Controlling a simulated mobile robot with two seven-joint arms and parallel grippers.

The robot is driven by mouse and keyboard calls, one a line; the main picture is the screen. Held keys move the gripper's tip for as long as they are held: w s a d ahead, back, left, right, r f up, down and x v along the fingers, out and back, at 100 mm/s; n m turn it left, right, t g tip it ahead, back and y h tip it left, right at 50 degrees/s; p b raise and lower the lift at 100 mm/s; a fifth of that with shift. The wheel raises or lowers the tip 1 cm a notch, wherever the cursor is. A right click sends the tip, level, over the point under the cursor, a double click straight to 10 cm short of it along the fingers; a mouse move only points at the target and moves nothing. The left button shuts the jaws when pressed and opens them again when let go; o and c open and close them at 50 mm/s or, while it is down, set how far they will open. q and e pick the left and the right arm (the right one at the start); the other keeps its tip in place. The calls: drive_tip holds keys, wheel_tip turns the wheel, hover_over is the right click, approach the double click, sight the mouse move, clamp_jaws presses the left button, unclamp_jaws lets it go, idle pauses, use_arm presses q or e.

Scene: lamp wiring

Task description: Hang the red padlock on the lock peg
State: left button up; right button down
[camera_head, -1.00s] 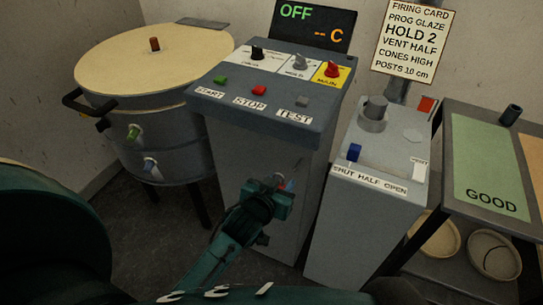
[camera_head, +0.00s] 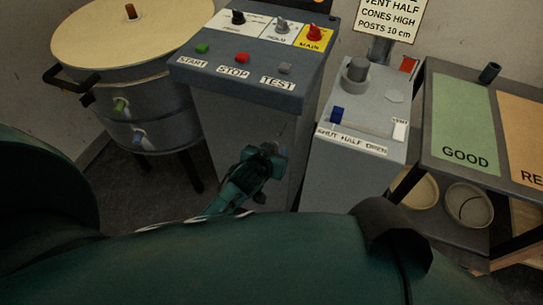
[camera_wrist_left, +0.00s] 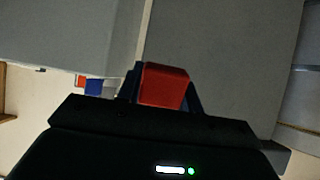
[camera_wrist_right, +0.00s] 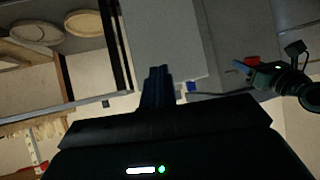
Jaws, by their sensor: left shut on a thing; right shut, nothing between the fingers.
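My left gripper (camera_head: 272,151) is in front of the console's grey front, below the button panel. In the left wrist view its fingers (camera_wrist_left: 163,95) are shut on the red padlock (camera_wrist_left: 164,84), which shows as a red block with no shackle in sight. The right wrist view shows the padlock (camera_wrist_right: 252,62) at the left gripper (camera_wrist_right: 262,72); the head view does not show it clearly. My right gripper (camera_wrist_right: 157,88) is shut and empty, and is out of the head view. I cannot make out the lock peg in any view.
The console panel (camera_head: 240,88) carries START, STOP and TEST buttons and a red MAIN knob (camera_head: 314,33). The kiln (camera_head: 130,40) stands left. The vent box (camera_head: 350,180) with its blue slider (camera_head: 337,115) stands right, beside the table with the GOOD area (camera_head: 465,125).

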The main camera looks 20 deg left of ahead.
use_arm(q)
drive_tip(key=w+b, duration=0.2)
drive_tip(key=w, duration=0.1)
drive_tip(key=w+b, duration=0.1)
drive_tip(key=w, duration=0.1)
drive_tip(key=shift+w+d+f+b, duration=0.1)
drive_tip(key=shift+f+b, duration=0.2)
drive_tip(key=shift+w+f+b, duration=0.4)
drive_tip(key=shift+w, duration=0.15)
drive_tip(key=shift+w+f, duration=0.2)
drive_tip(key=shift+f, duration=0.1)
use_arm(e)
drive_tip(key=shift+w+a+f+n+t+y, duration=0.15)
drive_tip(key=shift+a+y, duration=0.15)
drive_tip(key=shift+a, duration=0.2)
drive_tip(key=shift+w+a+f+n+t+y, duration=0.15)
drive_tip(key=shift+a+y, duration=0.15)
drive_tip(key=shift+a, duration=0.15)
drive_tip(key=shift+d+f, duration=0.1)
use_arm(q)
drive_tip(key=o, duration=1.1)
drive_tip(key=shift+s, duration=0.1)
drive_tip(key=p+v, duration=0.1)
drive_tip(key=v, duration=1.2)
use_arm(e)
drive_tip(key=shift+s+d+r+h, duration=0.1)
drive_tip(key=shift+d+r+h, duration=0.15)
drive_tip(key=shift+h, duration=0.05)
